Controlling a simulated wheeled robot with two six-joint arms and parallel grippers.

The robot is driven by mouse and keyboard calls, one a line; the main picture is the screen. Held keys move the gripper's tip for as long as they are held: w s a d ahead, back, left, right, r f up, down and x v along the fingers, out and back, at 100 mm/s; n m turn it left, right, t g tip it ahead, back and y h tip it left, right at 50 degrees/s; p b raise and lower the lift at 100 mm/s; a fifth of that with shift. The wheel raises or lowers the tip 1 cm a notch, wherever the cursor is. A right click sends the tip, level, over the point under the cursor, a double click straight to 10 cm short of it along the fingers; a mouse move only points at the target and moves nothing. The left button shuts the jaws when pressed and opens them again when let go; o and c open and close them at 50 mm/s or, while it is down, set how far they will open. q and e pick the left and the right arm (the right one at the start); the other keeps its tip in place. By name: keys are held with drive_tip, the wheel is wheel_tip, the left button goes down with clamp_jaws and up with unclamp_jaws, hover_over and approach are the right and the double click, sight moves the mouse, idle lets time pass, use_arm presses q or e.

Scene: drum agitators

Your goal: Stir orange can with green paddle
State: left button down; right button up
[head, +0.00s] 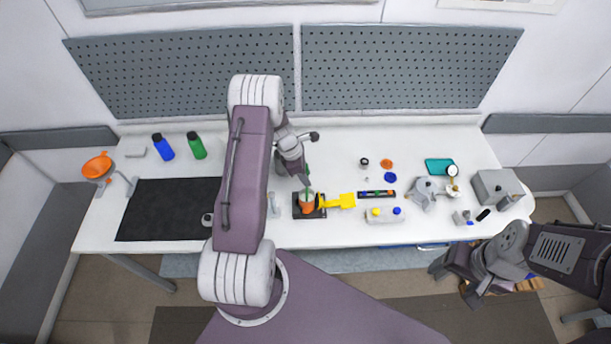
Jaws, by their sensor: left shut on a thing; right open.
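The orange can (307,209) stands on a small black base (297,213) near the middle of the table's front part. The green paddle (308,192) is upright, with its lower part down at the can's mouth; how deep it reaches is hidden. My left gripper (306,179) is above the can and shut on the green paddle. My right gripper (455,282) is open and empty, in front of the table's front edge at the right, far from the can.
A yellow scoop-like piece (338,201) lies right beside the can. A black mat (165,212) lies at left, with blue (163,147) and green (197,146) bottles behind it. The back middle is mostly free.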

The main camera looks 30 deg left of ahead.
use_arm(q)
drive_tip(key=shift+r+p, duration=0.35)
drive_tip(key=shift+r, duration=3.9)
